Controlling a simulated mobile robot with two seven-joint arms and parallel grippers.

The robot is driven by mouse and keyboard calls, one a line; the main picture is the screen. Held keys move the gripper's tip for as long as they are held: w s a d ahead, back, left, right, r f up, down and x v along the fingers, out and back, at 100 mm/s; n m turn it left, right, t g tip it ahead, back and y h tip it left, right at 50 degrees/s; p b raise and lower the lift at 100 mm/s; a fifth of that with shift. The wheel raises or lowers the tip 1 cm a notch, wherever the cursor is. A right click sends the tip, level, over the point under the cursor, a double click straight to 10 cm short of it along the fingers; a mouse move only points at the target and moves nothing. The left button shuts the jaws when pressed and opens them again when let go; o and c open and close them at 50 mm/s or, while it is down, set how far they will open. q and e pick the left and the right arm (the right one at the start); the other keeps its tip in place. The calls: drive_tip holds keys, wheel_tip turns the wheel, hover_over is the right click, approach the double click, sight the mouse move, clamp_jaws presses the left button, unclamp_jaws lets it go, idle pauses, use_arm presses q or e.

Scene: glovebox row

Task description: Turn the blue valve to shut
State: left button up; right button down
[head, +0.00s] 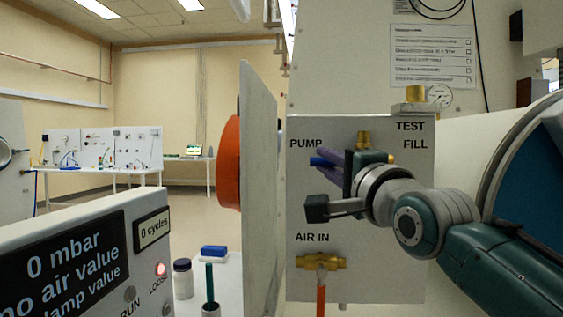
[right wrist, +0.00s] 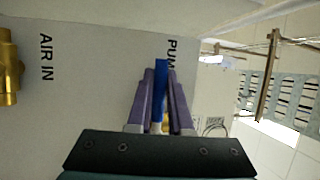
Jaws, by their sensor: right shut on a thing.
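The blue valve handle (head: 319,161) is on the grey panel, just below the PUMP label, and its visible end points left in the head view. My right gripper (head: 325,166) reaches in from the right, its purple fingers closed around the handle. In the right wrist view the blue handle (right wrist: 161,75) lies between the two purple fingers of my right gripper (right wrist: 161,85), lengthwise along them. The valve body is mostly hidden behind my gripper and wrist. My left gripper is in neither view.
Brass AIR IN fitting (head: 320,262) with an orange hose sits below on the panel. Brass TEST/FILL fittings (head: 415,97) and a gauge (head: 439,95) are above. An upright grey plate with an orange disc (head: 229,163) stands left. A display box (head: 80,250) fills the lower left.

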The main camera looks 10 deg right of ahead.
idle(0.5)
drive_tip(key=n+p, duration=0.1)
drive_tip(key=f+n+p, duration=0.1)
drive_tip(key=shift+d+n+g, duration=0.1)
drive_tip(key=shift+n+g, duration=0.2)
drive_tip(key=shift+g, duration=0.1)
drive_tip(key=s+d+f+n+g+h+p, duration=0.1)
drive_tip(key=d+f+n+g+h+p, duration=0.2)
drive_tip(key=n+p, duration=0.8)
drive_tip(key=shift+s+d+f+n+g+h, duration=0.35)
drive_tip(key=shift+d+f+n+g, duration=0.25)
drive_tip(key=shift+d+f+g, duration=0.7)
drive_tip(key=shift+d+r, duration=0.15)
drive_tip(key=c, duration=0.8)
unclamp_jaws()
drive_tip(key=shift+c, duration=0.2)
drive_tip(key=shift+s+p, duration=0.15)
drive_tip(key=shift+p, duration=0.2)
